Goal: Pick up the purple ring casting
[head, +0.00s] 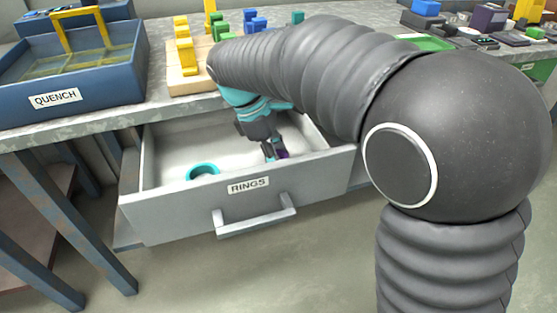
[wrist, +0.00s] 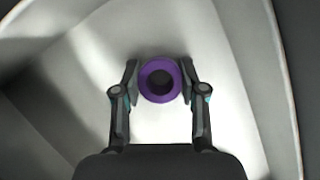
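The purple ring casting (wrist: 160,96) lies between the two fingers of my gripper (wrist: 160,82) in the wrist view. Its round hole faces the camera. One finger is at its left side and the other at its right, both very close to it; I cannot tell whether they press on it. In the head view my gripper (head: 271,152) points down into the open drawer marked RINGS (head: 165,214). A bit of the purple ring (head: 283,154) shows beside the fingertips, near the drawer's front wall; the rest is hidden.
A teal ring (head: 203,171) lies in the drawer to the left. The drawer walls are close around my gripper. Above is a bench with a blue QUENCH tank (head: 112,85) and a wooden block (head: 185,83) with coloured pieces. The drawer floor between the rings is clear.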

